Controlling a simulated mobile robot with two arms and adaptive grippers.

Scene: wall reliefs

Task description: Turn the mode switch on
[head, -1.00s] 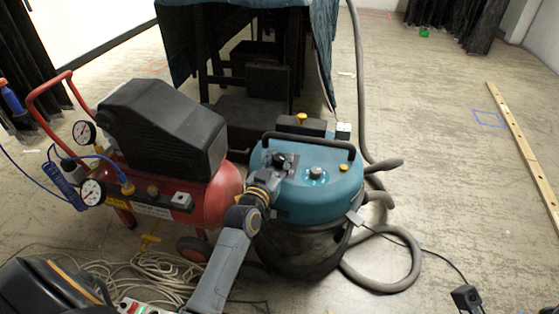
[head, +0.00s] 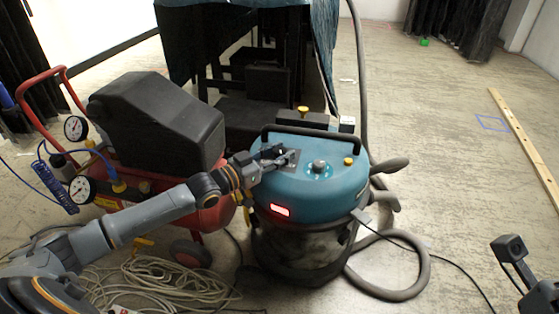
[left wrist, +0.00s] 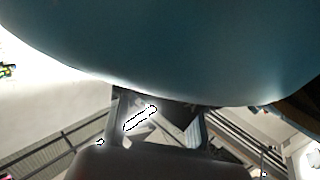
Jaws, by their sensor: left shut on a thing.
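The teal drum vacuum (head: 325,195) stands right of centre in the head view. On its lid are a dark plate with a black switch, a silver knob (head: 318,166) and a yellow button (head: 348,161). My left gripper (head: 285,159) is at the dark plate, shut on the black switch, which it mostly hides. Which control is the mode switch is not labelled legibly. In the left wrist view the gripper (left wrist: 160,125) shows below the teal lid (left wrist: 190,50). A dark part of my right arm (head: 510,248) shows at lower right; its jaws are unclear.
A red compressor (head: 130,170) with gauges stands close to the left. A black carry handle (head: 310,132) rises behind the controls. Hose (head: 400,290) and coiled cable (head: 150,280) lie on the floor.

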